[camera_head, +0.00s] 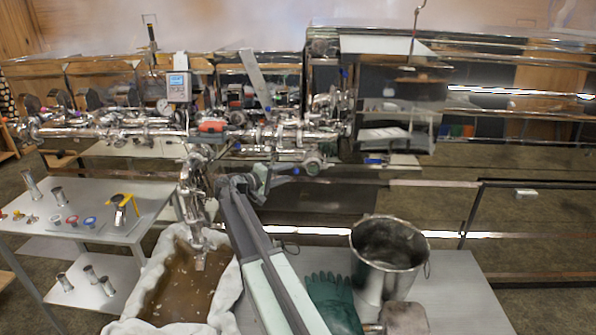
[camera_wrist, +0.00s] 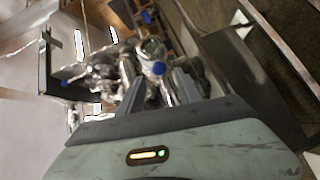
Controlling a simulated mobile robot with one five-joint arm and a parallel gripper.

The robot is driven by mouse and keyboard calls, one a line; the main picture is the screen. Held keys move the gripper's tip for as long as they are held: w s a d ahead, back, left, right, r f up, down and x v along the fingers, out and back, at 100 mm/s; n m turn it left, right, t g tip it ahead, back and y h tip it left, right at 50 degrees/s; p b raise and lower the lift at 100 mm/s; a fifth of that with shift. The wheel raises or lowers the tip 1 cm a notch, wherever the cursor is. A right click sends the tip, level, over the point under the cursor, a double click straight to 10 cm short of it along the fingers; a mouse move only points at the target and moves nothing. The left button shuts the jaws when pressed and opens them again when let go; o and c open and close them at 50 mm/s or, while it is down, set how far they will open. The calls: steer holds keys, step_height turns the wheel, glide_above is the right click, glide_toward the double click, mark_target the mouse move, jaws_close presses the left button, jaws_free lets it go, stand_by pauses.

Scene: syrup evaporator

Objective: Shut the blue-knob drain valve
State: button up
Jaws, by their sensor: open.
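The blue knob (camera_head: 296,171) sits on the steel valve piping near the centre of the head view, just right of my gripper (camera_head: 260,178). In the wrist view, a blue knob (camera_wrist: 158,69) shows just beyond and between the fingers of my gripper (camera_wrist: 158,88), below a round green-faced fitting. My gripper is open and nothing is held. I cannot tell whether a finger touches the knob. A second blue piece (camera_wrist: 147,17) shows higher in the wrist view. The valve body is partly hidden by my gripper.
Shiny pipework (camera_head: 150,130) with a gauge box (camera_head: 178,88) crowds around the valve. Below are a cloth-lined tub (camera_head: 145,275) of brown liquid, a steel bucket (camera_head: 388,258) and green gloves (camera_head: 333,303). A side table (camera_head: 90,198) with small fittings stands left.

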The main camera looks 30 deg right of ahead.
mark_target(296, 170)
steer(key=x, duration=0.5)
steer(key=shift+d+b, duration=0.3)
steer(key=shift+d, duration=0.1)
jaws_close()
stand_by(0.9)
